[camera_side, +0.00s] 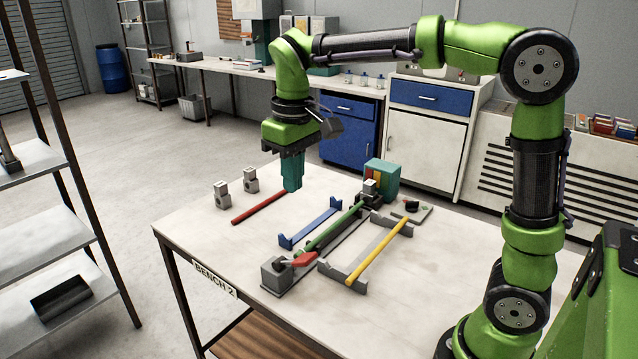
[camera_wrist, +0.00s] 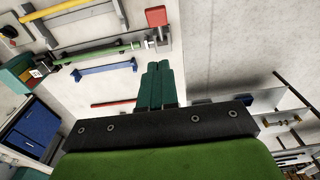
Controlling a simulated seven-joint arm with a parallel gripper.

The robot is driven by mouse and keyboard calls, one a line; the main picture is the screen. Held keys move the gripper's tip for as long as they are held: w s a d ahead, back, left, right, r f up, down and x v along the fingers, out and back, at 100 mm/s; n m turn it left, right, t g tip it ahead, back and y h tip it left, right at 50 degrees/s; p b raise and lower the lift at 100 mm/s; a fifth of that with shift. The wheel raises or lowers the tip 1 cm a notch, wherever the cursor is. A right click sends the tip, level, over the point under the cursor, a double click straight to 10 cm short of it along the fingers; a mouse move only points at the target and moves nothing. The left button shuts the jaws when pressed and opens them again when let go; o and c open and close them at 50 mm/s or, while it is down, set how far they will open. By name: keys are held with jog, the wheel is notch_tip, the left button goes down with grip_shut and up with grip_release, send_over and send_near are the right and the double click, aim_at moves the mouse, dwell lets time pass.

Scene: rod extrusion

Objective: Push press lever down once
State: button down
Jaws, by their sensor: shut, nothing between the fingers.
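A red lever (camera_side: 303,260) sits at the front end of a press, beside its grey end block (camera_side: 277,275). It appears low and close to level; its exact angle is hard to tell. In the wrist view, a red part at this end (camera_wrist: 156,16) shows near the top. A green rod (camera_side: 335,226) lies along the press, with a teal box (camera_side: 383,178) at its far end. My gripper (camera_side: 292,188) points down over the back left of the bench, well apart from the lever. Its teal fingers are shut and empty, near the far end of a red rod (camera_side: 258,208).
A blue bracket (camera_side: 310,224) stands between the red rod and the press. A yellow rod (camera_side: 380,249) rests on a grey holder right of the press. Two small grey blocks (camera_side: 222,195) stand at the left. The bench (camera_side: 205,250) is clear at its front left.

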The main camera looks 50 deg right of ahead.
send_over(308, 257)
jog(key=w, duration=0.4)
jog(key=f, duration=1)
jog(key=shift+s+d, duration=0.1)
jog(key=shift+s, duration=0.15)
jog(key=shift+s+f, duration=0.35)
jog(key=shift+f, duration=0.2)
jog(key=shift+s+f, duration=0.3)
jog(key=shift+f, duration=0.25)
jog(key=shift+s+f, duration=0.35)
jog(key=shift+f, duration=0.25)
jog(key=shift+s+f, duration=0.1)
jog(key=shift+s, duration=0.05)
jog(key=shift+s+f, duration=0.5)
jog(key=shift+s, duration=0.1)
jog(key=s+f, duration=0.3)
jog(key=f, duration=0.2)
jog(key=shift+f, duration=0.25)
